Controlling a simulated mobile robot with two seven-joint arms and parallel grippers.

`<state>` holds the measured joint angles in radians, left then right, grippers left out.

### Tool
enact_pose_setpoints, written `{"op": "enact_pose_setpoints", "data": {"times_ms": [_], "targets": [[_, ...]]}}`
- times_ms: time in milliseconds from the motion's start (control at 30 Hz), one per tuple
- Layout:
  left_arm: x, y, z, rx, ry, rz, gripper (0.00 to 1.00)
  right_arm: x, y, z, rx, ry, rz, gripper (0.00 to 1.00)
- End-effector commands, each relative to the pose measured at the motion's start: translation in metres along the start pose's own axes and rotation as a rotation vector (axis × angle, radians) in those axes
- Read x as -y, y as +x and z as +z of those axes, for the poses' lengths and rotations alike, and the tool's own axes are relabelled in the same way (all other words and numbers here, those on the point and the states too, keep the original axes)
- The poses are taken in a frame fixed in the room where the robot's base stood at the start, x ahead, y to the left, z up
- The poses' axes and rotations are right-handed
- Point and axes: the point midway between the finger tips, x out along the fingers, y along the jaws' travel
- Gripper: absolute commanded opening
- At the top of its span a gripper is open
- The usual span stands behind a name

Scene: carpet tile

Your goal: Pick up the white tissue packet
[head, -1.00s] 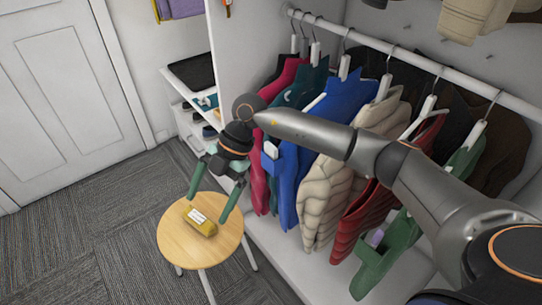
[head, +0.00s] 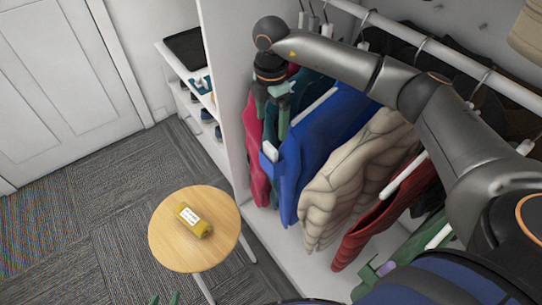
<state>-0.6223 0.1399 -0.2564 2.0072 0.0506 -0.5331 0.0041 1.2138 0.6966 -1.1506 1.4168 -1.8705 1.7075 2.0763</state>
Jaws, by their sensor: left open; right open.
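A small white packet (head: 269,151) sticks out of the pocket of the blue jacket (head: 318,145) on the rail; its lower part is hidden in the pocket. My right gripper (head: 271,124) is open and empty, its green fingers pointing down just above the white packet, in front of the jackets. I cannot tell how far the fingers are from the packet in depth. My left gripper (head: 164,299) shows only its green fingertips at the bottom edge; they are apart, with nothing seen between them.
A round wooden stool (head: 170,255) bears a yellow packet with a white label (head: 193,221). Beige (head: 350,175), red and green garments hang to the right; a lilac item (head: 386,268) sits in the green one. A shelf unit (head: 195,85) stands behind. Carpet left of the stool is clear.

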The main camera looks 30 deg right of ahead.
Motion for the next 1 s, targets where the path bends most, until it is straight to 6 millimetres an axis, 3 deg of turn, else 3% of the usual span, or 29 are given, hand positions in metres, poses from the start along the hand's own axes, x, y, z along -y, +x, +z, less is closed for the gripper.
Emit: {"op": "enact_pose_setpoints", "data": {"times_ms": [100,367,633,967,1000], "targets": [[-0.001,0.000,0.005,0.008,-0.001,0.001,0.50,0.001,0.022,-0.001,0.000,-0.001,-0.002,0.97],[-0.001,-0.001,0.007,0.011,-0.001,0.001,0.50,0.002,0.043,-0.003,-0.001,-0.003,-0.001,0.97],[0.001,0.001,0.008,0.009,0.000,0.000,0.50,0.008,0.081,-0.009,-0.001,-0.002,-0.001,0.97],[0.002,0.001,0.006,0.006,0.001,-0.002,0.50,0.008,0.088,-0.009,-0.001,-0.002,0.002,0.97],[0.002,0.001,0.006,0.005,0.001,-0.002,0.50,0.008,0.088,-0.009,-0.001,-0.002,0.002,0.94]]}}
